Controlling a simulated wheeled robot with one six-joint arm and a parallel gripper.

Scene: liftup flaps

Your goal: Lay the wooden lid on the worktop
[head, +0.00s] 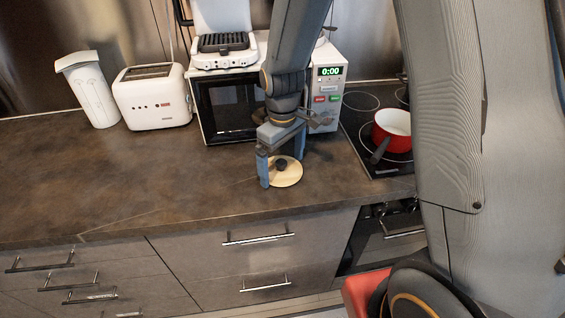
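The wooden lid (288,178) is a pale round disc with a dark knob (281,164) on top. In the head view it looks flat on the brown worktop (185,185), near its front edge and in front of the microwave. My gripper (281,173) points down over the lid, its two blue fingers spread wide. One finger is to the left of the knob and the other to the right, with clear gaps between them and the knob. Whether the fingertips touch the lid or worktop cannot be told. The left finger hides part of the lid's left side.
A microwave (228,107) with a white grill (223,50) on top stands behind my gripper. A toaster (152,97) and a white container (91,92) are at the back left. A red pot (391,128) sits on the hob (358,125) at right. The worktop's left part is clear.

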